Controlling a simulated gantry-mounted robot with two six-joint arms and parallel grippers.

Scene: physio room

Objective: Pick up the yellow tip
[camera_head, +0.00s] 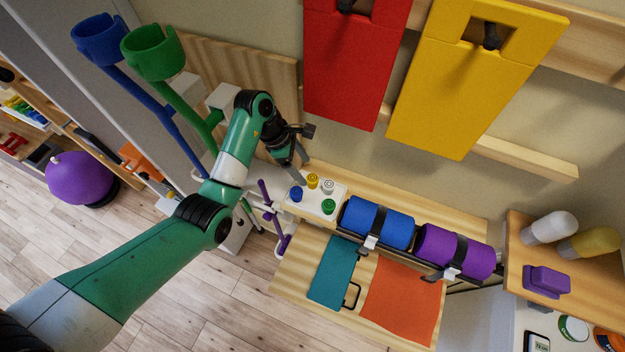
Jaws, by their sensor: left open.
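The yellow tip (312,181) is a small yellow cylinder standing on a white tray (310,210) at the left end of the wooden shelf. A blue tip (296,194), a white tip (327,187) and a green tip (328,206) stand around it on the same tray. My left gripper (304,170) is open just above and behind the tray, close to the yellow tip and apart from it as far as I can tell. Nothing shows between its fingers. My right gripper is out of view.
A blue roll (378,222) and a purple roll (455,251) lie on the shelf to the right. Blue and green crutches (152,52) stand at the left. Red (352,80) and yellow (470,90) boards hang on the wall behind. A purple ball (82,178) rests far left.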

